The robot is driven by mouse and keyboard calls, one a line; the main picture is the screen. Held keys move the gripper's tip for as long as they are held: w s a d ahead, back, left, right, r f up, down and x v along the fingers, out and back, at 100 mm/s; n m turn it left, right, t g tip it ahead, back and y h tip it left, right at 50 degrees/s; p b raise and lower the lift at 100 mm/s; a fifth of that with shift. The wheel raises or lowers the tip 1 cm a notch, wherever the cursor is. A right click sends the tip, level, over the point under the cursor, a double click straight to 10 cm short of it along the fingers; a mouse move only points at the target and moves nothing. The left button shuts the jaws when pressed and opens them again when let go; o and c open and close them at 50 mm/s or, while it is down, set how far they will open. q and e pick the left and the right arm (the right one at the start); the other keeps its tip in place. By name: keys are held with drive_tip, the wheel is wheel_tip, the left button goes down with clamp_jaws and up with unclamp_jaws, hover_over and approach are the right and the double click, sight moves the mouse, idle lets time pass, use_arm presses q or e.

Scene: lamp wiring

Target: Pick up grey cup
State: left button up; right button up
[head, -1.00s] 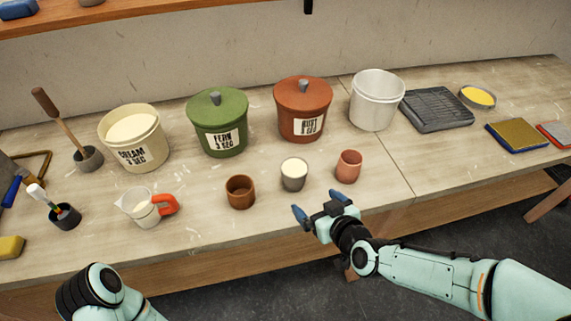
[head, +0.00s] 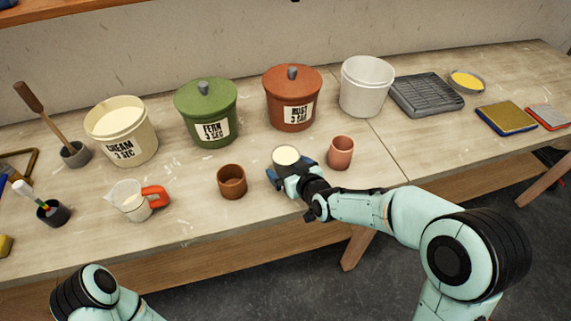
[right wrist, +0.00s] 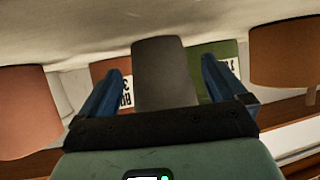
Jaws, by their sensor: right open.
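The grey cup (head: 285,156) stands on the bench in the head view, with a cream-coloured fill at its top. My right gripper (head: 291,174) is at the cup from the front, and its hand hides the cup's lower part. In the right wrist view the grey cup (right wrist: 165,75) sits between the two blue fingers of the right gripper (right wrist: 162,85). The fingers are open, with a visible gap on each side of the cup. My left arm shows at the bottom left of the head view, but its gripper is out of view.
A brown cup (head: 231,182) stands left of the grey cup and a pink cup (head: 341,153) close on its right. Behind are a green bucket (head: 207,112), a rust bucket (head: 292,98) and a white bucket (head: 366,87). A measuring jug (head: 128,200) stands further left.

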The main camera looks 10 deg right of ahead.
drive_tip(key=shift+w+f, duration=0.1)
drive_tip(key=shift+w, duration=0.15)
drive_tip(key=c, duration=1.4)
